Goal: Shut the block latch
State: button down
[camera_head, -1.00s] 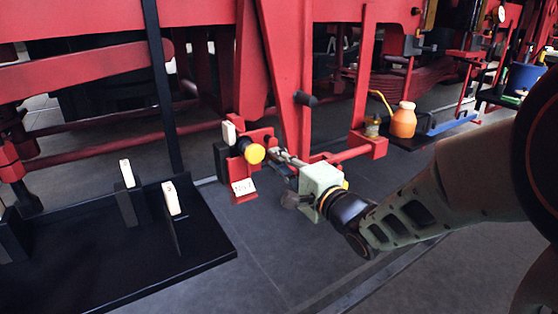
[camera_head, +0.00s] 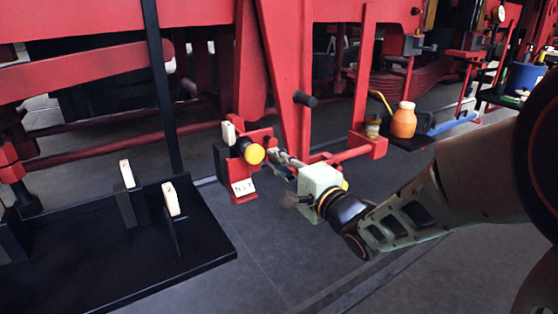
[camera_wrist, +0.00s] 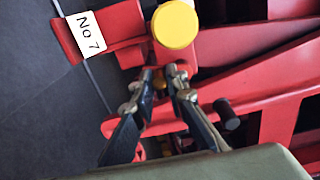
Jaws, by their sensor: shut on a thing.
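The red block (camera_head: 262,137) with a round yellow knob (camera_head: 254,154) and a white "No 7" plate (camera_head: 243,187) sits low on the red frame. In the wrist view the yellow knob (camera_wrist: 175,26) is just beyond my fingertips, and the "No 7" plate (camera_wrist: 86,32) is to its left. My gripper (camera_head: 283,160) reaches in from the right, close beside the knob. In the wrist view my gripper (camera_wrist: 162,76) has its fingertips close together on a small part of the latch just below the knob. The fingers largely hide that part.
A black stand (camera_head: 100,250) with white-topped uprights is at the left. A dark peg (camera_head: 305,99) sticks out of the red post above my gripper. An orange bottle (camera_head: 403,121) stands on a shelf to the right. Grey floor (camera_head: 275,265) is open in front.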

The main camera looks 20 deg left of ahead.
jog(key=shift+s+a+r, duration=0.2)
jog(key=shift+s+a, duration=0.1)
jog(key=shift+s, duration=0.05)
jog(key=shift+r, duration=0.1)
